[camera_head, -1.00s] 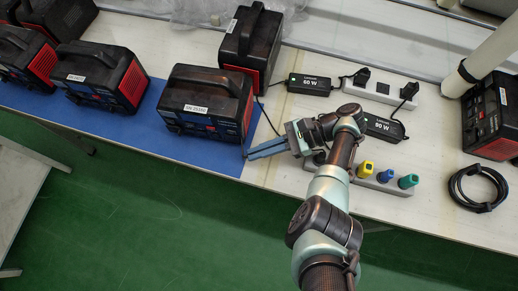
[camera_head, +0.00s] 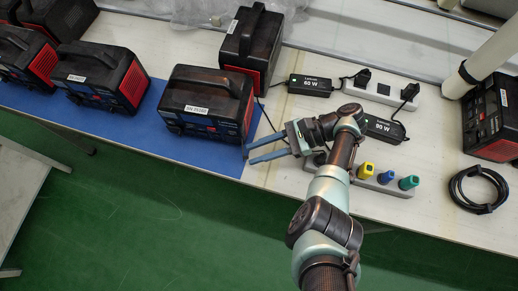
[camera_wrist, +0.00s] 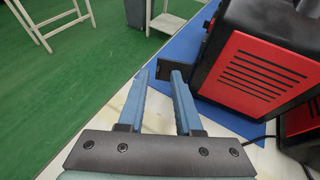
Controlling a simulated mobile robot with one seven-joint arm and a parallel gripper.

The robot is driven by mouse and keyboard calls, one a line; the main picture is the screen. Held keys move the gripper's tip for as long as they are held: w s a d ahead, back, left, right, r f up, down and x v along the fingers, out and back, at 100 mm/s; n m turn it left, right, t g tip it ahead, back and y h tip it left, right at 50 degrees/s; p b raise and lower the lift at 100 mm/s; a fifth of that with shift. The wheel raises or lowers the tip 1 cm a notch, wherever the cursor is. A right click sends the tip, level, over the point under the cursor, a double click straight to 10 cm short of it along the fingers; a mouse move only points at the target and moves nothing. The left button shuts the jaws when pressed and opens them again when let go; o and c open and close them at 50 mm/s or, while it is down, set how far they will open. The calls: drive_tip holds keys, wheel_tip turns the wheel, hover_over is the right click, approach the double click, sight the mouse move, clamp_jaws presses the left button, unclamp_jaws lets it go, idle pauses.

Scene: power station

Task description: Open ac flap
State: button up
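The nearest power station (camera_head: 205,100) is a black box with a top handle, a white label and a red side, standing on the blue mat. Its red vented side (camera_wrist: 262,68) fills the right of the wrist view. My gripper (camera_head: 248,155) is open and empty, just in front of the station's lower right front corner, fingers pointing left. In the wrist view, a dark plate (camera_wrist: 193,72) juts out left from the station's front, behind my gripper's fingertips (camera_wrist: 160,74). It may be the ac flap; whether the right fingertip touches it I cannot tell. Front details are too small to read.
More power stations stand left (camera_head: 100,77), behind (camera_head: 250,42) and far right (camera_head: 492,115). Adapters (camera_head: 310,84), a power strip with coloured plugs (camera_head: 386,178) and a coiled cable (camera_head: 478,188) lie on the table. Green floor (camera_head: 150,220) is open in front.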

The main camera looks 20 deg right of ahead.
drive_tip(key=shift+s, duration=0.1)
idle(0.3)
drive_tip(key=b+v, duration=0.3)
drive_tip(key=v, duration=1)
